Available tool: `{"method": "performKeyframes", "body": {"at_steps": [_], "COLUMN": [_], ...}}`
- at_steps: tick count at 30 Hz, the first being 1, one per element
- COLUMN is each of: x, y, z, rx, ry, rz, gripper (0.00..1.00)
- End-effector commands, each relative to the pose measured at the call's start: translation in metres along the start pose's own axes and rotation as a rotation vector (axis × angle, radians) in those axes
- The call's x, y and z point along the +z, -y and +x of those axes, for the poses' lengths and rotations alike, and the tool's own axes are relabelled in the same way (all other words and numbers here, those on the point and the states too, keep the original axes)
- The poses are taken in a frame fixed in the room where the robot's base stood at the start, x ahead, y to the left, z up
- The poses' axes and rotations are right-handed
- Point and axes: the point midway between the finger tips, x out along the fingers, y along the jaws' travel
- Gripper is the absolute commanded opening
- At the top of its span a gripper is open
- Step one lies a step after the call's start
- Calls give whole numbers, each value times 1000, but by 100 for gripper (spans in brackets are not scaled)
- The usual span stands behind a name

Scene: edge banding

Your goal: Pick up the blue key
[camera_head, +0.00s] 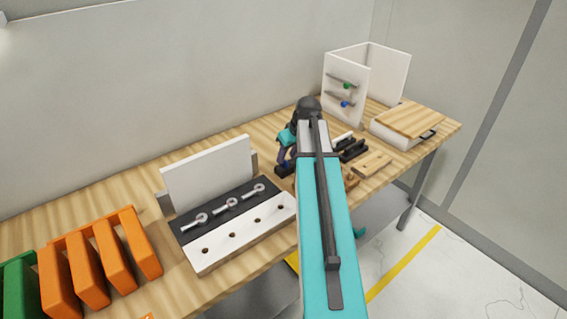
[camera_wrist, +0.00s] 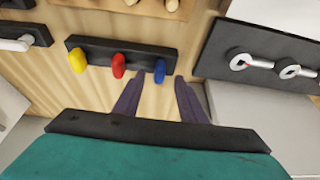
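The blue key (camera_wrist: 160,71) is at the right end of a dark rack (camera_wrist: 98,46) in the wrist view, beside a red key (camera_wrist: 118,65) and a yellow key (camera_wrist: 78,61). My gripper (camera_wrist: 159,84) is open, with its two dark fingers apart. The fingertips lie either side of the blue key's lower end in the picture; I cannot tell how far above it they are. Nothing is held.
A dark plate with metal eye bolts (camera_wrist: 262,50) lies close to the right in the wrist view. In the head view, orange slabs (camera_head: 100,255) stand at the left. White panels (camera_head: 346,90) with green and blue knobs stand at the back right.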

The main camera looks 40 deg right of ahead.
Motion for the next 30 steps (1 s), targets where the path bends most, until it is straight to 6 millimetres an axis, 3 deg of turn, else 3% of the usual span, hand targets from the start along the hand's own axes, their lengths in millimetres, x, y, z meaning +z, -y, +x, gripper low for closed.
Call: {"method": "performKeyframes", "body": {"at_steps": [13,30], "x": [0,0], "y": [0,0], "z": [31,33], "rx": [-1,-1], "ry": [1,0], "rz": [0,-1], "gripper": [38,38]}}
